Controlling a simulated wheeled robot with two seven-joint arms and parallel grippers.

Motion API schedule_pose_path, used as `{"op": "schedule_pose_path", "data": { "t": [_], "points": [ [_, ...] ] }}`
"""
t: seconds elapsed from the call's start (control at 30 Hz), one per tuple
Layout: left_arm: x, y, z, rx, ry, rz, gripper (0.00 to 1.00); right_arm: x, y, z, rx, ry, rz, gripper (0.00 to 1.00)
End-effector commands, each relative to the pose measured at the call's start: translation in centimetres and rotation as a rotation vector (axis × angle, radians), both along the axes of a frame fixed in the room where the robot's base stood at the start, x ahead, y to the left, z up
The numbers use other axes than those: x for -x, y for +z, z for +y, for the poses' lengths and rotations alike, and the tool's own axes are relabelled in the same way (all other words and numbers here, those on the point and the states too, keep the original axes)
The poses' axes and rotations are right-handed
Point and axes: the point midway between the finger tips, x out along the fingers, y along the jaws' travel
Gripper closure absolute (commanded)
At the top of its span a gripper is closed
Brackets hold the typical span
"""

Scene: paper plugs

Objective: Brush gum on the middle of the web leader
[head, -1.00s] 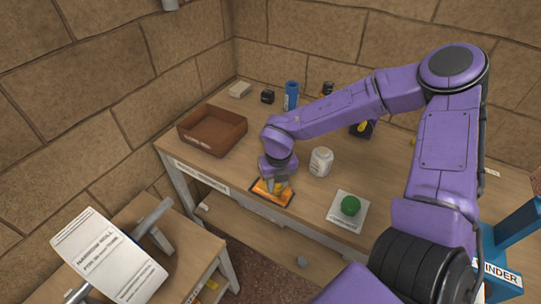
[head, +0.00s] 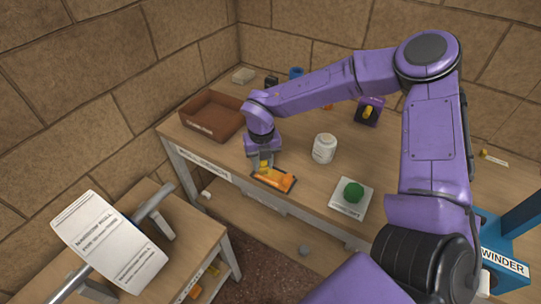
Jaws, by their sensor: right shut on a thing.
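My right gripper (head: 263,163) is above the left end of a dark tray (head: 291,185) at the table's front edge. It is shut on a small yellow-orange thing, mostly hidden by the fingers; I cannot tell whether it is a brush. An orange thing (head: 274,179) lies on the tray. The white paper (head: 108,242) printed "NARROW ROLL" hangs over a grey bar on the small table at lower left, apart from my gripper. I cannot tell whether this paper is the web leader. My left gripper is not in view.
A brown open box (head: 212,116) stands left of my right gripper. A white jar (head: 324,148) and a green lump (head: 353,192) on a white card (head: 345,207) stand to the right. A blue winder (head: 495,240) is at far right.

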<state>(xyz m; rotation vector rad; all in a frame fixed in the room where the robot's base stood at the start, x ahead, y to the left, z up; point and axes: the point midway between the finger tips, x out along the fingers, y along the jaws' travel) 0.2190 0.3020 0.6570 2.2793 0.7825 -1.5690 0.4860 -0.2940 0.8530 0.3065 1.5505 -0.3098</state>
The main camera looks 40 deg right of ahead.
Motion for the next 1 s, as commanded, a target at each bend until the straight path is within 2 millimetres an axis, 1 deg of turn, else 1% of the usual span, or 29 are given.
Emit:
{"op": "schedule_pose_path", "data": {
  "t": [0.07, 0.37, 0.83, 0.9, 1.0],
  "points": [
    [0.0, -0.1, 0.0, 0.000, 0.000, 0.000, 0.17, -0.3, 0.0, 0.1, -0.001, -0.001, -0.001, 0.93],
    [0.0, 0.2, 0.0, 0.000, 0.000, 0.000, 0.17, -0.3, 0.4, 0.1, -0.001, -0.002, -0.003, 0.93],
    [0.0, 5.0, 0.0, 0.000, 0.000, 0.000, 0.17, -0.3, 5.9, 0.1, 0.000, -0.001, -0.003, 0.93],
    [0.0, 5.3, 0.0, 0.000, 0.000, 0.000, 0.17, -0.3, 6.3, 0.0, 0.000, -0.002, -0.002, 0.93],
    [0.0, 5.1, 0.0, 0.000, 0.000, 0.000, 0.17, -0.3, 6.2, 0.0, 0.000, -0.002, -0.002, 0.93]
  ]
}}
